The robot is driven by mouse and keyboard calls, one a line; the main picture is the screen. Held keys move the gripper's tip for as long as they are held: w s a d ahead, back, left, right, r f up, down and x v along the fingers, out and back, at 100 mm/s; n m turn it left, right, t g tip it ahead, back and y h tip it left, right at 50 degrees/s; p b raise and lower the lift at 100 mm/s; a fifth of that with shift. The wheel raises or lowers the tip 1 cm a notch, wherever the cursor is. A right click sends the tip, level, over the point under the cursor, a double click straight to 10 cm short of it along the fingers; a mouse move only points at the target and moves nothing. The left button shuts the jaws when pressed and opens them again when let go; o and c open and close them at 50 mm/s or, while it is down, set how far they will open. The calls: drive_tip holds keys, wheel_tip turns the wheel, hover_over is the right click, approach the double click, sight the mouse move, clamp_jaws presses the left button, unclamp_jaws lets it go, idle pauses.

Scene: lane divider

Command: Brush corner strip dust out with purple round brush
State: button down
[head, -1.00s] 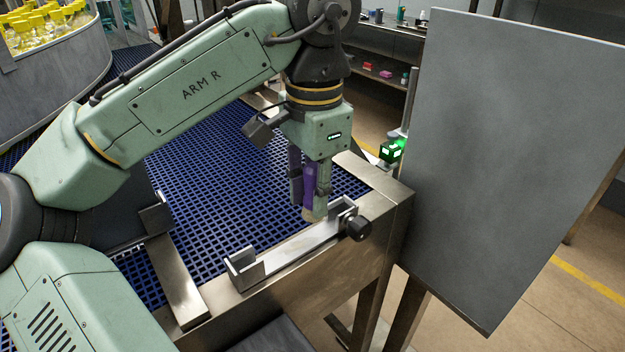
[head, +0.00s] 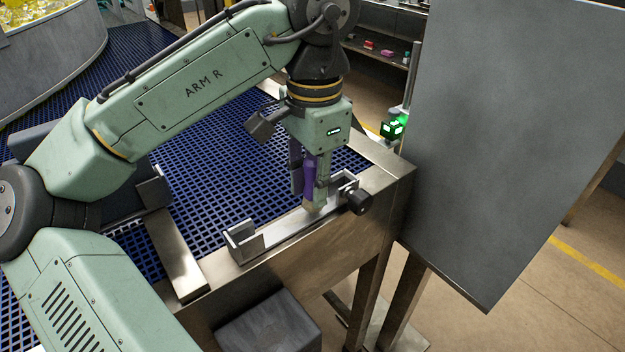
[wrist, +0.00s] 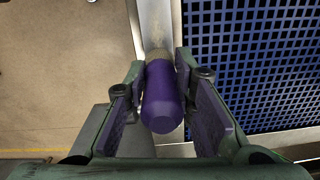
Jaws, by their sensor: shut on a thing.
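A purple round brush (head: 309,181) is held upright between the fingers of my gripper (head: 308,178), which is shut on it. In the wrist view the purple handle (wrist: 162,100) sits between the two gripper pads (wrist: 163,98), with tan bristles (wrist: 158,56) beyond it. The bristles point down into a metal channel bracket (head: 275,238) on the steel frame edge, near its right end. I cannot tell whether the bristle tips touch the metal. No dust is clearly visible in the head view; the corner under the brush is hidden.
A black knob (head: 358,201) sticks out at the bracket's right end. A large grey panel (head: 510,140) stands close on the right. A blue grid belt (head: 215,150) lies behind the bracket. A grey box (head: 270,325) stands below the frame. A green-lit device (head: 392,129) is behind.

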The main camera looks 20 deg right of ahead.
drive_tip(key=shift+f, duration=0.6)
drive_tip(key=shift+a, duration=0.15)
drive_tip(key=shift+s+a+r+p, duration=0.1)
drive_tip(key=shift+s+a+p, duration=0.15)
drive_tip(key=shift+a+p, duration=0.25)
drive_tip(key=shift+s+a+r+p, duration=0.1)
drive_tip(key=shift+s+a+p, duration=0.2)
drive_tip(key=shift+a, duration=0.3)
drive_tip(key=shift+s+a+f+p, duration=0.1)
drive_tip(key=shift+s+a+p, duration=0.15)
drive_tip(key=shift+a, duration=0.25)
drive_tip(key=shift+s+a+f+p, duration=0.15)
drive_tip(key=shift+a+p, duration=0.15)
drive_tip(key=shift+a, duration=0.25)
drive_tip(key=shift+s+a+r+p, duration=0.1)
drive_tip(key=shift+s+a+p, duration=0.15)
drive_tip(key=shift+a, duration=0.25)
drive_tip(key=shift+w, duration=0.1)
drive_tip(key=shift+d, duration=0.15)
drive_tip(key=shift+w+d+f+p, duration=0.1)
drive_tip(key=shift+w+d+p, duration=0.2)
drive_tip(key=shift+d, duration=0.35)
drive_tip(key=shift+w+d+f+p, duration=0.1)
drive_tip(key=shift+w+d+p, duration=0.15)
drive_tip(key=shift+d, duration=0.4)
